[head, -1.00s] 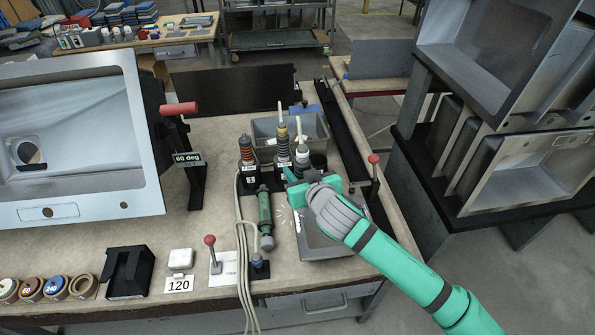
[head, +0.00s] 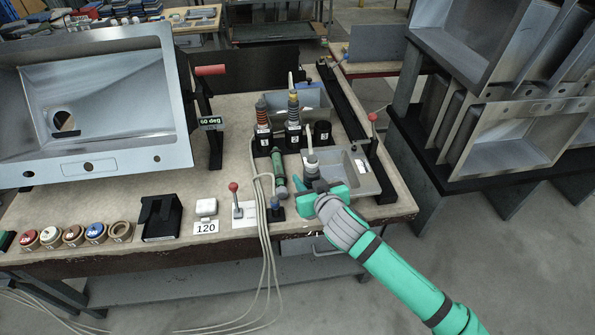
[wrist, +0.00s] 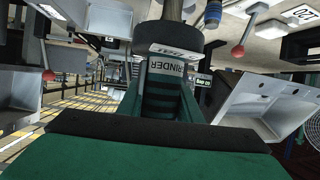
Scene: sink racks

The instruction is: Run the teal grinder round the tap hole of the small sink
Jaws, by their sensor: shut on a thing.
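My gripper (head: 316,186) is shut on the grinder (head: 311,160), which stands upright with a pale cable rising from its top. The wrist view shows the held grinder (wrist: 165,85) close up, with dark green ribs and a label partly reading "RINDER". The small steel sink (head: 372,184) lies on the bench just right of and behind my gripper. The grinder is at the sink's left side; its lower end is hidden by my gripper, so contact cannot be told. A small pale mark with a dark spot shows inside the sink, but I cannot tell whether it is the tap hole.
Two banded tools (head: 293,112) stand in holders behind, beside an empty black holder (head: 322,134). A green tool (head: 278,170) lies left of my gripper. A red-knobbed lever (head: 234,188) and cables are further left. A large tilted sink (head: 90,110) fills the left; racked sinks (head: 525,140) stand right.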

